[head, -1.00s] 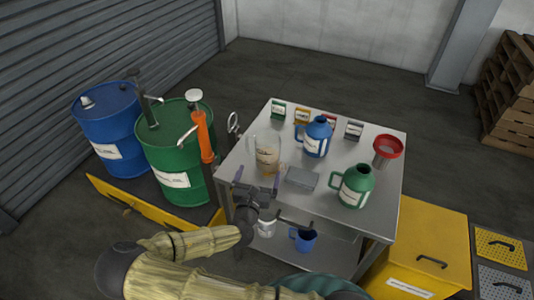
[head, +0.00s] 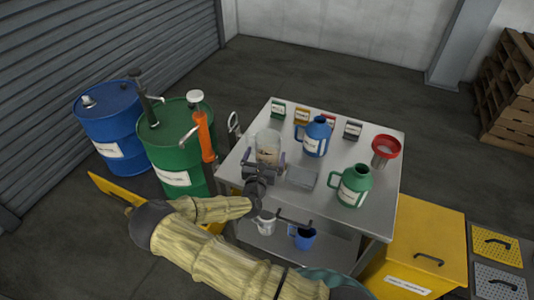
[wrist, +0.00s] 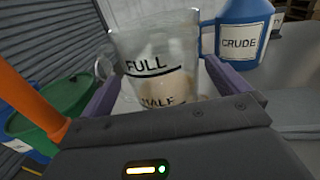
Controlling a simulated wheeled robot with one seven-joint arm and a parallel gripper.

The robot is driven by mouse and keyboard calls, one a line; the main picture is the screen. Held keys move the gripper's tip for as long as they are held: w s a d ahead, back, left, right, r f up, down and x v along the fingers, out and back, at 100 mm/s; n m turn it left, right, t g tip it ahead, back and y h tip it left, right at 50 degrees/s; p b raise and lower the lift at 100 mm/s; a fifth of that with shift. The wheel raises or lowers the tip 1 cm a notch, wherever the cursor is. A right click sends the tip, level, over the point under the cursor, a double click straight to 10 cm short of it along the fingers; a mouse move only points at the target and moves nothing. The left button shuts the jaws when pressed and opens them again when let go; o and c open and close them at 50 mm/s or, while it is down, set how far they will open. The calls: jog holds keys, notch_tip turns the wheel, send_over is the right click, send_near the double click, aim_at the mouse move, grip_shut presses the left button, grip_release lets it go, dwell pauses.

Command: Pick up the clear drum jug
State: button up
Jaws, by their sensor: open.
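The clear drum jug (head: 268,146) stands upright on the metal table near its left edge. My gripper (head: 266,163) is open at the near side of the jug. In the wrist view its purple fingers lie to the left and right of the jug's lower part. The jug's base is hidden behind the gripper body. I cannot tell whether either finger touches it.
A blue CRUDE jug (head: 316,137) stands close to the right. A grey block (head: 301,176), a green jug (head: 352,186) and a red funnel (head: 386,148) are on the table (head: 325,195). Several small boxes line the back. An orange-handled pump rises from the green drum (head: 171,150) at left.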

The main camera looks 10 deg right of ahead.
aim_at(270, 140)
jog(key=x, duration=0.3)
jog(key=shift+w+d+p, duration=0.1)
jog(key=shift+w+p, duration=0.1)
jog(key=shift+p, duration=0.1)
jog(key=shift+r, duration=0.1)
jog(key=c, duration=1.2)
